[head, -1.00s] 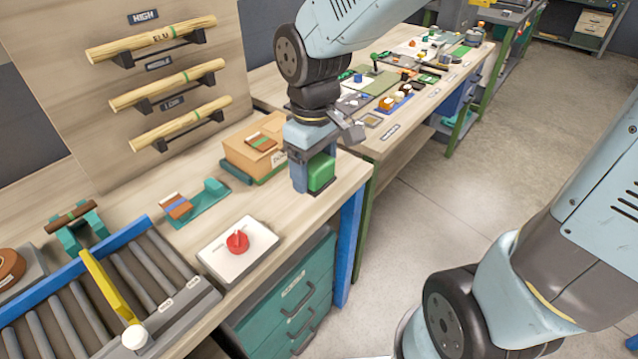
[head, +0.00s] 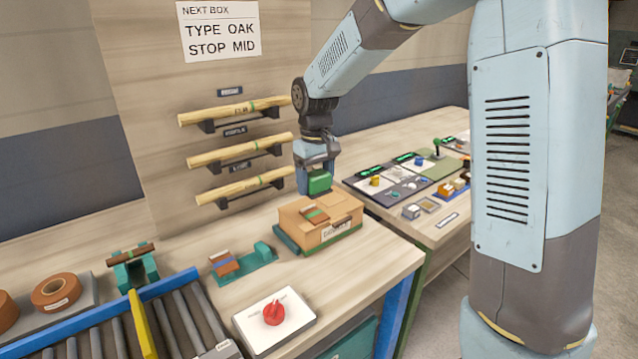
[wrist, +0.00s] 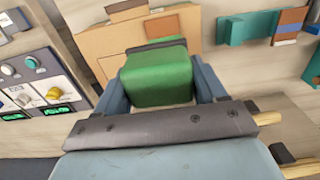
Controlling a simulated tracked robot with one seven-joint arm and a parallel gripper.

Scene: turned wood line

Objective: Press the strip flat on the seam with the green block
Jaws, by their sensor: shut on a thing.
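My gripper (head: 317,172) is shut on the green block (head: 320,183) and holds it over the far edge of the cardboard box (head: 341,218). The block also shows in the wrist view (wrist: 158,82), between both fingers, with a dark pad on its far end. The box stands in a green holder on the bench, and its tan top shows past the block in the wrist view (wrist: 92,45). A small brown patch with a green stripe (head: 315,214) lies on the box top. I cannot make out the strip or seam for certain. The block appears apart from the box top.
A teal holder with coloured pieces (head: 258,254) is left of the box. A white plate with a red knob (head: 274,314) is in front. Racked wooden rods (head: 240,150) are on the board behind. A second bench with control panels (head: 400,180) is to the right.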

